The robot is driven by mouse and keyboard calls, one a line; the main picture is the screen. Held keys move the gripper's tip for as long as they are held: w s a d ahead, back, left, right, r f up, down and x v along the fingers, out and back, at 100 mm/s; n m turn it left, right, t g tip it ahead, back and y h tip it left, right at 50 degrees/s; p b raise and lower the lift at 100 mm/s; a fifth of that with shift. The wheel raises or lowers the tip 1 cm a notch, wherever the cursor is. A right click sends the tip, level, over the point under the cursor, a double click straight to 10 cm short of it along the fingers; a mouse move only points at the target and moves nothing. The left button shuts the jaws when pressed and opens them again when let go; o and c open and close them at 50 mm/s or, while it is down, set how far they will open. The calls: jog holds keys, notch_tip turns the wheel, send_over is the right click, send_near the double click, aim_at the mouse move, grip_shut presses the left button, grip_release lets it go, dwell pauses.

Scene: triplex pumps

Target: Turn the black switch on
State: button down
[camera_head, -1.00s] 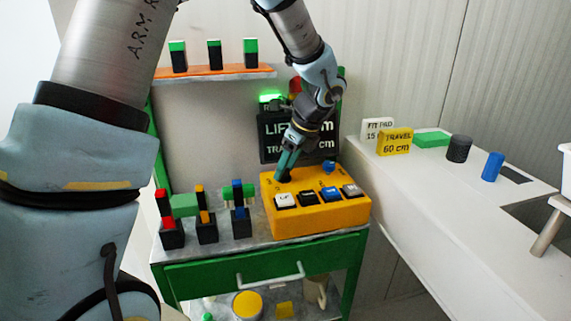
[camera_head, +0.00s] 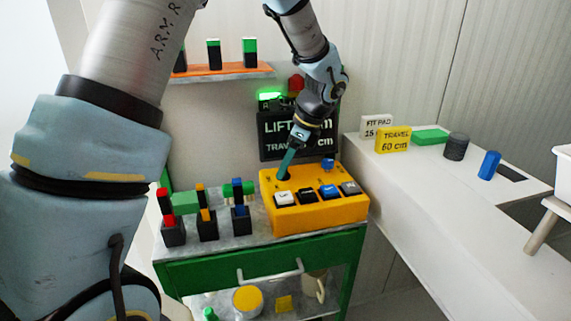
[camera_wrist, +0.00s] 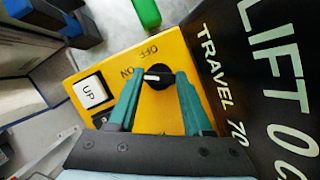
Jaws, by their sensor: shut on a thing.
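The black switch (camera_wrist: 158,77) is a round knob with a white pointer line, set in the yellow control box (camera_wrist: 110,62). In the wrist view OFF and ON are printed beside it, and the pointer line lies toward the ON label. My gripper (camera_wrist: 159,75) has one teal finger on each side of the knob and is shut on it. In the head view my gripper (camera_head: 284,174) reaches down to the rear left of the control box (camera_head: 320,217), and its fingers hide most of the knob.
A white UP button (camera_wrist: 92,92) sits close to the fingers. Several push buttons line the box front, with a blue knob (camera_head: 328,164) behind. The black display (camera_head: 280,142) stands behind the box. Coloured block stands (camera_head: 208,226) are to the left.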

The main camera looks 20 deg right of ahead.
jog(key=shift+c, duration=1.6)
grip_release()
jog(key=shift+r, duration=0.1)
jog(key=b+v, duration=0.2)
jog(key=v, duration=0.8)
jog(key=shift+r, duration=0.3)
jog(key=shift+s+d, duration=0.1)
jog(key=shift+s, duration=0.1)
